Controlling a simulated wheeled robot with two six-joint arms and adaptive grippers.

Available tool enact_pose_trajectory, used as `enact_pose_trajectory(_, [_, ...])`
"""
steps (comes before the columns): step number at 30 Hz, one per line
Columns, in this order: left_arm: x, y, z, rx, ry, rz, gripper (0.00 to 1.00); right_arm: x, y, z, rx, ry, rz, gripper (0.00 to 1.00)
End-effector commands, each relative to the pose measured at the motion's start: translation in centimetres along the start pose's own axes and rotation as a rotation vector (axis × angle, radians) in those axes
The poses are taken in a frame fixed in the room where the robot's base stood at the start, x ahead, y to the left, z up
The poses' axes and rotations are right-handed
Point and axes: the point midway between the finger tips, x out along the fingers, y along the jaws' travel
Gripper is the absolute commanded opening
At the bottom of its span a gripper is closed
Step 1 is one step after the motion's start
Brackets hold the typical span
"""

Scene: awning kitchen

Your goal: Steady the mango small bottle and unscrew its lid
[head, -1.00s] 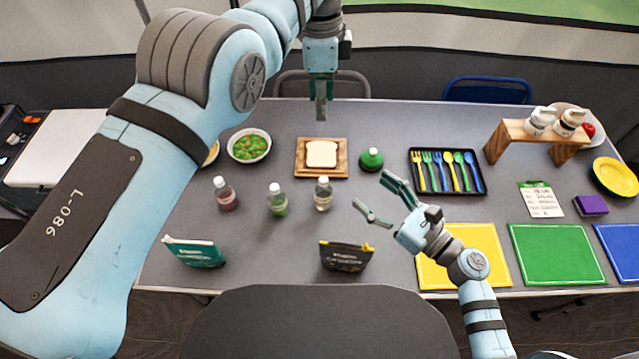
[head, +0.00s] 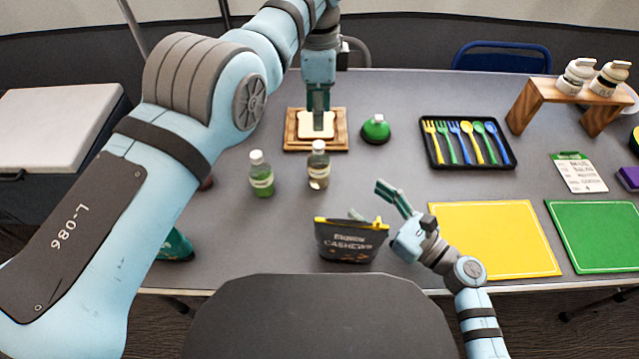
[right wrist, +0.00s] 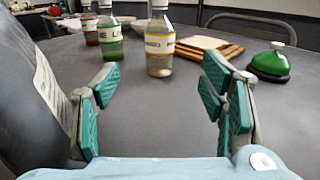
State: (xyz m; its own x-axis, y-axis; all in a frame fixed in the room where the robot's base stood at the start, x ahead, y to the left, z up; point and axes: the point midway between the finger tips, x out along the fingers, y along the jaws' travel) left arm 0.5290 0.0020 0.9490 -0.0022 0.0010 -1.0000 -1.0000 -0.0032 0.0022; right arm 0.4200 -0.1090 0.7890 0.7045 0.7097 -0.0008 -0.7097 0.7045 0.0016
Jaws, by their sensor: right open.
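Two small bottles with white caps stand upright in the head view, one with green contents (head: 262,174) and one with pale contents (head: 318,166). I cannot read which is mango. A reddish bottle is almost hidden behind my left arm; the right wrist view shows it (right wrist: 90,30), with the green (right wrist: 108,42) and pale (right wrist: 160,45) bottles. All lids are on. My left gripper (head: 318,122) points down over the bread, behind the pale bottle, touching no bottle; its opening is unclear. My right gripper (head: 372,202) is open and empty, in front and right of the pale bottle.
A dark cashew pouch (head: 350,242) stands beside my right gripper. A bread board (head: 290,142) and green bell (head: 376,129) are behind the bottles. A cutlery tray (head: 436,158), yellow mat (head: 494,240) and green mat (head: 598,236) lie to the right.

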Motion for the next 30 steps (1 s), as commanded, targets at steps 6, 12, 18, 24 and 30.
enact_pose_trajectory(6, [0.2,0.0,-0.1,0.002,0.0,-0.002,0.36,2.4,-0.1,-0.1,0.0,-0.005,-0.002,0.65])
enact_pose_trajectory(12, [0.2,0.0,-0.1,0.002,0.001,-0.002,0.36,7.8,-0.1,0.0,0.002,-0.005,-0.002,0.65])
enact_pose_trajectory(18, [0.2,0.0,-0.1,0.003,0.001,-0.002,0.36,12.5,-0.1,-0.1,0.001,-0.003,-0.001,0.65])
enact_pose_trajectory(24, [0.2,0.0,-0.1,0.002,0.001,-0.002,0.36,14.3,-0.1,-0.2,0.0,-0.001,-0.002,0.65])
enact_pose_trajectory(30, [0.2,0.0,-0.1,0.002,0.001,-0.002,0.36,14.4,-0.1,-0.2,-0.001,-0.001,-0.002,0.65])
